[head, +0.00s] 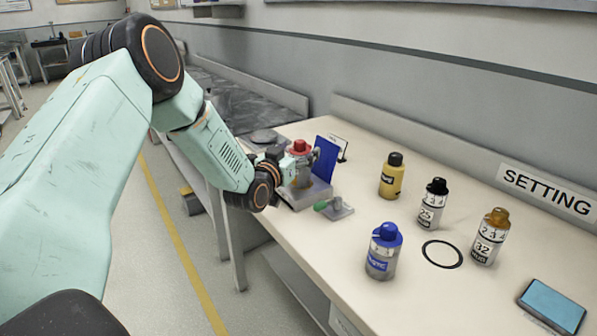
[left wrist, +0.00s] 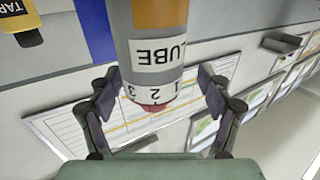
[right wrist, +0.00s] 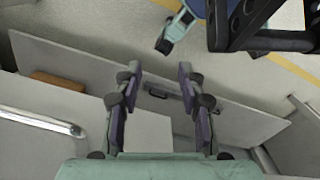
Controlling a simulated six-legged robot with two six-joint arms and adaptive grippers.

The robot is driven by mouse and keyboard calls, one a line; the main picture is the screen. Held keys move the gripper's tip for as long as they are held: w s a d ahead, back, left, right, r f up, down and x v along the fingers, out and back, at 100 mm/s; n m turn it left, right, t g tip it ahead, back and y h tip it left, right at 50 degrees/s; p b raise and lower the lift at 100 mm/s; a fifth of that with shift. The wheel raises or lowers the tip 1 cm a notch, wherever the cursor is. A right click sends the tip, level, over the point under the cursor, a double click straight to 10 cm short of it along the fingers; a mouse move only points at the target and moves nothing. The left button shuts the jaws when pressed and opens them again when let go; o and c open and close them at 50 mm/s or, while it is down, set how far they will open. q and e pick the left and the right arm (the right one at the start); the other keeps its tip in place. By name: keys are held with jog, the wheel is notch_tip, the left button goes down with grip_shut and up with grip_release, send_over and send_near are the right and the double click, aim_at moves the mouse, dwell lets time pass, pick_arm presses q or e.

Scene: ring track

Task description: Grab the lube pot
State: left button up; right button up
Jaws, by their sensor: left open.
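The lube pot (left wrist: 157,55) fills the upper middle of the left wrist view, upside down in the picture, with an orange band, a LUBE label, a number ring and a red end. In the head view a red-capped pot (head: 300,148), apparently the same one, stands at a grey block on the bench. My left gripper (left wrist: 157,90) is open, with one finger on each side of the pot; contact is not visible. In the head view the left gripper (head: 297,166) is at this pot and partly hides it. My right gripper (right wrist: 158,72) is open and empty, away from the pots.
Yellow (head: 391,176), black-capped (head: 432,204), amber-capped (head: 489,237) and blue-capped (head: 383,252) bottles stand to the right on the bench. A black ring (head: 442,254) lies among them. A blue panel (head: 325,160) stands close behind the red-capped pot. A green-handled item (head: 333,208) lies in front.

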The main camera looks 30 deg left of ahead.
pick_arm(q)
jog(key=shift+d+r, duration=0.3)
jog(key=shift+d, duration=0.2)
jog(key=shift+c, duration=0.6)
jog(key=shift+d, duration=0.1)
jog(key=shift+c, duration=0.6)
jog(key=shift+a+f, duration=0.25)
jog(key=shift+a, duration=0.2)
jog(key=c, duration=0.5)
jog(key=shift+d+r, duration=0.25)
jog(key=shift+d, duration=0.1)
jog(key=c, duration=0.4)
jog(key=shift+a+f, duration=0.15)
jog(key=shift+a, duration=0.1)
jog(key=c, duration=0.5)
jog(key=shift+d, duration=0.1)
grip_shut()
